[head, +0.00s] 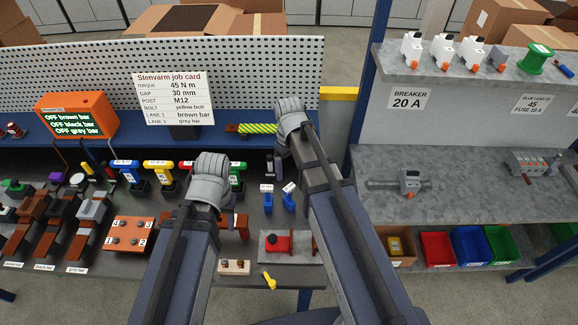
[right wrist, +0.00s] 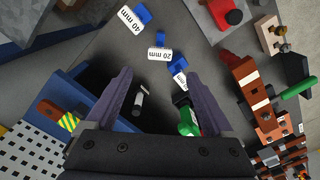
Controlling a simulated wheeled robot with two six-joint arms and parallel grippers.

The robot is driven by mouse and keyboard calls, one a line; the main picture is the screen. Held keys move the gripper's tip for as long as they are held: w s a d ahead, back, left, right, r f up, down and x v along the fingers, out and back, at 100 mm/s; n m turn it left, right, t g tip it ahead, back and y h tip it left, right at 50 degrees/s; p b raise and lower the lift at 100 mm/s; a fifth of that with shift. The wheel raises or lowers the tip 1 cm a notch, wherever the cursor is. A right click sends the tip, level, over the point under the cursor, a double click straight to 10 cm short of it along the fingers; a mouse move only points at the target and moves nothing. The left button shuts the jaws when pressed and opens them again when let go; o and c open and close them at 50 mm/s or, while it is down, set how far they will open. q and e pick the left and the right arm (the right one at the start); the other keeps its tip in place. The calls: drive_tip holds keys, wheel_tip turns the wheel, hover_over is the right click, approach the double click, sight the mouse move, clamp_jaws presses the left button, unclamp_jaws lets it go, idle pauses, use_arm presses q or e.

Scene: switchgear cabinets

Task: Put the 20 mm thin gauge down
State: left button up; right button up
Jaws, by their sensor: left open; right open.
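A blue gauge with a white "20 mm" label (right wrist: 159,54) lies on the dark bench top in the right wrist view. A blue gauge labelled "40 mm" (right wrist: 125,36) lies beside it, and another blue gauge (right wrist: 178,66) lies close by, its label unreadable. Blue gauges also show in the head view (head: 288,202), right of centre on the bench. My right gripper (right wrist: 160,74) is open, with nothing between its fingers; the gauges lie beyond its fingertips. In the head view my left gripper (head: 211,170) is left of the gauges; its fingertips are hidden and it holds nothing visible.
Coloured-handled tools (head: 158,172) stand behind the left arm. A yellow-green striped bar (head: 257,128) lies on the blue ledge. Coloured bins (head: 437,249) are under the right shelf.

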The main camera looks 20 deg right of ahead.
drive_tip(key=s+a+m+h, duration=0.1)
drive_tip(key=s+a+m, duration=0.1)
drive_tip(key=s+a, duration=0.8)
drive_tip(key=s, duration=0.4)
drive_tip(key=shift+s+a, duration=0.2)
drive_tip(key=shift+a, duration=0.05)
